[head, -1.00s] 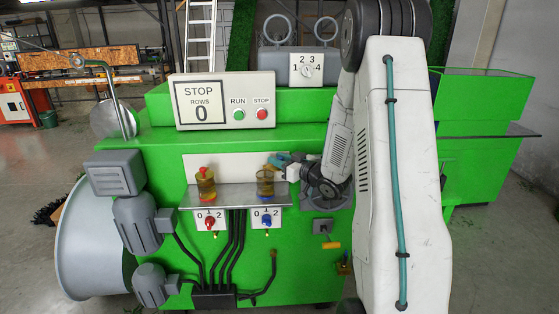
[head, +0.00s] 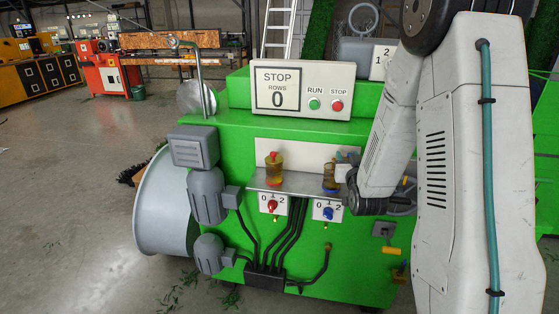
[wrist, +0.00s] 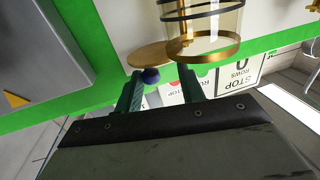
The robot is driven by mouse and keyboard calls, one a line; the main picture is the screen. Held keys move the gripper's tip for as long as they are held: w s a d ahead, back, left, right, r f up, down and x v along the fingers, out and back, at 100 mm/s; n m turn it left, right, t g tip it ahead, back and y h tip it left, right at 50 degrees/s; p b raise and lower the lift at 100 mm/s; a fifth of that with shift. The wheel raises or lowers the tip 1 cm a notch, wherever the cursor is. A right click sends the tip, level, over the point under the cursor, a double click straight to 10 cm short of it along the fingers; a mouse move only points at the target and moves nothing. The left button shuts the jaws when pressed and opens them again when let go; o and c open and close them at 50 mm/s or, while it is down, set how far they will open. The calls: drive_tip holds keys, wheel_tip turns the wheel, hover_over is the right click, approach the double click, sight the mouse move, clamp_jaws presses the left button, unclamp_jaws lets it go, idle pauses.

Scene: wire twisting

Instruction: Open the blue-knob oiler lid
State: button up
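The blue-knob oiler (head: 329,178) is a small glass cup on the shelf at the machine's front. In the wrist view its glass cylinder (wrist: 212,22) with a gold rim ring shows upside down. Its gold lid (wrist: 146,56) is a flat disc beside the rim, off to the left, so the lid looks swung aside. The blue knob (wrist: 151,75) is on the lid. My gripper (wrist: 161,72) is open, its teal fingers apart, with the knob between them nearer the left finger. I cannot tell whether they touch. In the head view my arm partly covers the gripper and the oiler's top.
The red-knob oiler (head: 273,176) stands left on the same metal shelf (head: 300,186). Below are a red valve (head: 271,205) and a blue valve (head: 328,213). A STOP panel (head: 303,90) is above. Motors (head: 207,195) and a large drum (head: 163,215) are at left. Open floor lies further left.

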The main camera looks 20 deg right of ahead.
drive_tip(key=s+a+m+g+h, duration=0.4)
drive_tip(key=a+m+g+h, duration=0.45)
drive_tip(key=a, duration=0.25)
drive_tip(key=w+a+r+n+t+y, duration=0.45)
drive_tip(key=a+y, duration=0.35)
drive_tip(key=y, duration=0.2)
drive_tip(key=s+a+r+n+g+y, duration=0.2)
drive_tip(key=s+a+r+n+y, duration=0.2)
drive_tip(key=s+a+y, duration=0.2)
drive_tip(key=shift+s+a+n+g, duration=0.3)
drive_tip(key=shift+s+a+g, duration=0.15)
drive_tip(key=shift+s, duration=0.5)
drive_tip(key=shift+r, duration=0.1)
